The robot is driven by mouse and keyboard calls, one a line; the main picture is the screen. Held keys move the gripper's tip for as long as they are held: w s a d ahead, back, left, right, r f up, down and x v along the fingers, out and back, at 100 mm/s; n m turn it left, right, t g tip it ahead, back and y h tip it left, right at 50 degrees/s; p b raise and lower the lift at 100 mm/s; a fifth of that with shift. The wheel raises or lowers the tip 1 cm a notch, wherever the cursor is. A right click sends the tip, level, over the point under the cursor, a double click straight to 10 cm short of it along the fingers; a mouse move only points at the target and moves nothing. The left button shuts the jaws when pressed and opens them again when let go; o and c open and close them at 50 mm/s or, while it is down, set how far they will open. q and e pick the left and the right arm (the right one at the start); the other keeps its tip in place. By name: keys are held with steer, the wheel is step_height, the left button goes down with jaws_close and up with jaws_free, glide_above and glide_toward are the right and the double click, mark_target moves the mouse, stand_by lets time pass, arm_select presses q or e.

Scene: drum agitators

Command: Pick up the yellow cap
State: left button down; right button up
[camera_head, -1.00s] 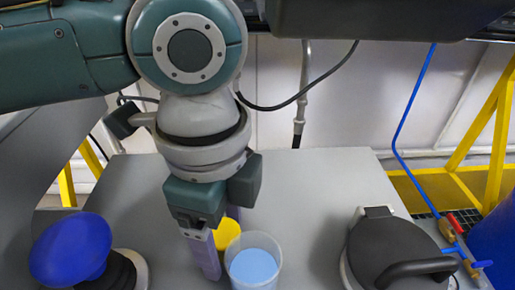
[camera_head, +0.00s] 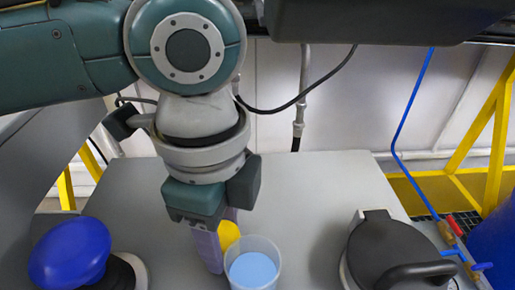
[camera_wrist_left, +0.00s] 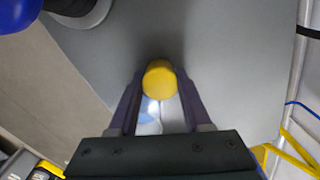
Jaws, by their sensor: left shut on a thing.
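The yellow cap (camera_head: 228,235) is round and sits between the purple fingers of my left gripper (camera_head: 218,245), partly hidden by the near finger in the head view. In the left wrist view the yellow cap (camera_wrist_left: 159,80) lies between the two fingertips, and my left gripper (camera_wrist_left: 158,92) is shut on it. The gripper points down over the grey table. A clear cup with light blue contents (camera_head: 252,268) stands just right of the fingers in the head view. My right gripper is not in view.
A grey table (camera_head: 310,190) lies below, with free room behind the cup. A blue knob on a black and white base (camera_head: 70,250) stands at the left. A black-lidded vessel with a handle (camera_head: 395,255) stands at the right. A blue hose (camera_head: 408,110) hangs beyond.

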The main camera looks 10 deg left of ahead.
mark_target(221, 233)
arm_select(q)
step_height(221, 233, up, 20)
steer(key=p, duration=0.4)
steer(key=shift+f, duration=0.1)
